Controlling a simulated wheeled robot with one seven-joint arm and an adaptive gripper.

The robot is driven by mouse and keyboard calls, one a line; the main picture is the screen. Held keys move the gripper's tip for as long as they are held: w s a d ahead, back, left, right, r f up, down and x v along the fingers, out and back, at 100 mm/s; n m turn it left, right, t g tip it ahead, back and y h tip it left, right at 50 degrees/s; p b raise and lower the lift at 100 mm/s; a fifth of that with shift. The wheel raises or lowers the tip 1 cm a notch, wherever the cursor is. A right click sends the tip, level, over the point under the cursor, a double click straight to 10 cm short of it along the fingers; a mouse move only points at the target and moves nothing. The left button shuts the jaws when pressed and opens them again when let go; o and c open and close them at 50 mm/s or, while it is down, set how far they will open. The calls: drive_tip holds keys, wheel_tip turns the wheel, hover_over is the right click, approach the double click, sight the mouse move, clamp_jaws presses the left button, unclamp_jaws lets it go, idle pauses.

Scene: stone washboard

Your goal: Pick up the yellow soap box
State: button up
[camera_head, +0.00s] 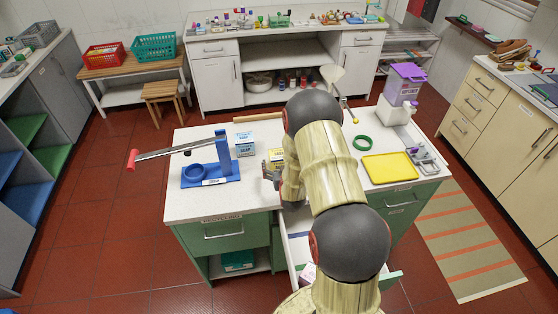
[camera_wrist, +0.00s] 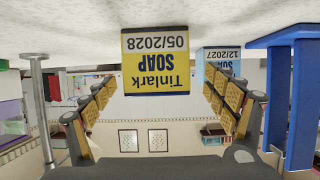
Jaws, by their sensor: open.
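The yellow soap box (camera_wrist: 155,62) stands on the worktop straight ahead of my gripper (camera_wrist: 160,92) in the wrist view, which is upside down. Its label reads "Tinlark SOAP 05/2028". The two padded fingers are open, one on each side of the box in the picture, with visible gaps. I cannot tell whether the fingertips reach past its front face. In the head view the yellow soap box (camera_head: 277,157) is partly hidden by my arm, and my gripper (camera_head: 270,172) is just in front of it.
A blue-and-white soap box (camera_head: 245,144) stands behind left; it also shows in the wrist view (camera_wrist: 222,58). A blue stand (camera_head: 222,160) with a long lever is at left. A yellow tray (camera_head: 390,167), green ring (camera_head: 362,142) and purple-topped dispenser (camera_head: 404,85) are at right. A drawer (camera_head: 298,243) is open in front.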

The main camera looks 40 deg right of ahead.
drive_tip(key=x, duration=0.5)
drive_tip(key=shift+s+d+f, duration=0.1)
drive_tip(key=shift+d, duration=0.05)
drive_tip(key=c, duration=0.3)
drive_tip(key=c, duration=1.1)
drive_tip(key=shift+r, duration=0.2)
drive_tip(key=shift+c, duration=0.7)
